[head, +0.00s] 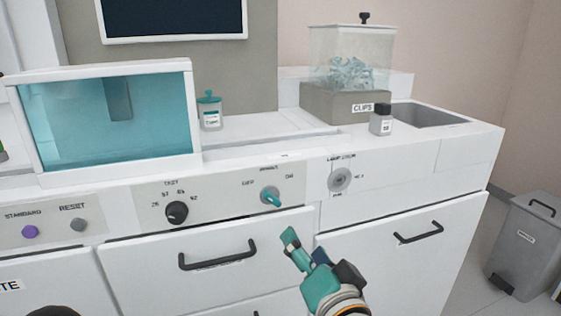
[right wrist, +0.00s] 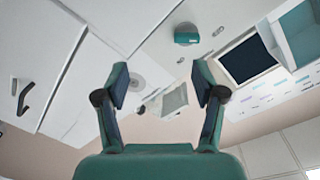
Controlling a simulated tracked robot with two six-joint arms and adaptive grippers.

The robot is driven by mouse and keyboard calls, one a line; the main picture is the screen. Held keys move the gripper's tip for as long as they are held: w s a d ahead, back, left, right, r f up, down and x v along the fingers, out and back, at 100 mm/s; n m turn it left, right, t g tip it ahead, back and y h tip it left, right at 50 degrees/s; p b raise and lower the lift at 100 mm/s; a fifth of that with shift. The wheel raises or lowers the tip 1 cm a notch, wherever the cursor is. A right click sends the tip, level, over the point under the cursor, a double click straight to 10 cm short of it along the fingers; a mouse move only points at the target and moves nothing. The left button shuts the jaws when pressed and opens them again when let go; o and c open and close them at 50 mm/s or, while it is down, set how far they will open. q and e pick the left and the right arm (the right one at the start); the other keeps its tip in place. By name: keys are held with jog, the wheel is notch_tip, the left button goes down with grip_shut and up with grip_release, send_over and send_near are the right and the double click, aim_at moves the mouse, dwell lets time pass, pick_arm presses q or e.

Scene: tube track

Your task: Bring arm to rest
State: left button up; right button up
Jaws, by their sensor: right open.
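My right gripper (head: 289,240) is in front of the white bench, near the gap between the drawer front and the cabinet front. In the right wrist view its two fingers (right wrist: 160,88) stand well apart with nothing between them. The right gripper touches nothing that I can make out. My left gripper does not show in either view.
The white bench front carries a dark knob (head: 176,213), a teal switch (head: 271,197), a round grey fitting (head: 340,180) and drawer handles (head: 217,256). A teal tank (head: 110,120) and a clips box (head: 350,60) stand on top. A grey bin (head: 525,245) stands right.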

jog(key=w+d+f+g+h, duration=0.2)
jog(key=d+f, duration=0.1)
jog(key=f, duration=0.5)
jog(key=w+d+f+g+h, duration=0.1)
jog(key=w+d+f, duration=0.15)
jog(key=f, duration=0.55)
jog(key=s+d+f+g, duration=0.2)
jog(key=d+f, duration=0.1)
jog(key=f, duration=0.6)
jog(key=s+d+f+g, duration=0.2)
jog(key=f+g, duration=0.1)
jog(key=f, duration=0.6)
jog(key=s+a+f+n+g+y, duration=0.25)
jog(key=s+f+g, duration=0.55)
jog(key=s+f, duration=0.95)
notch_tip(320, 180, up, 36)
jog(key=s+n+p, duration=0.1)
jog(key=s+p, duration=0.1)
jog(key=p, duration=3.2)
jog(key=shift+a+f, duration=0.15)
jog(key=shift+a, duration=0.25)
